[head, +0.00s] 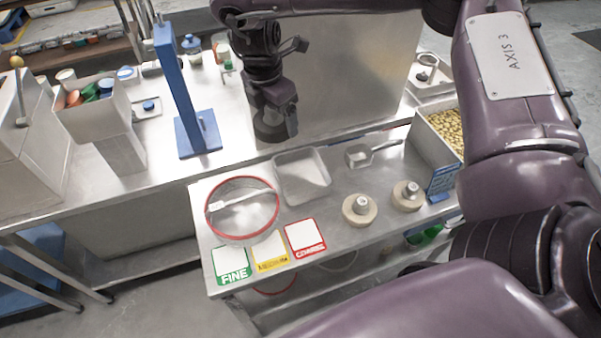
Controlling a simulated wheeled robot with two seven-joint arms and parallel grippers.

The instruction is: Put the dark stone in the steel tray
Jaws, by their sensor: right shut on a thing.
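My right gripper (276,106) points down above the back of the bench, left of the upright steel panel. It is shut on the dark stone (270,130), a dark round piece showing just below the fingers. Its grip point is partly hidden by the fingers. The steel tray (302,177) is a shallow, empty, square tray on the front table, below and slightly right of the gripper in the picture. The stone is apart from the tray. My left gripper is not in view.
A red-rimmed round sieve (278,208) stands left. A small scoop (361,154), a bean bin (425,139) and FINE (231,263) and COARSE (305,236) cards lie around. A blue post (178,85) stands left.

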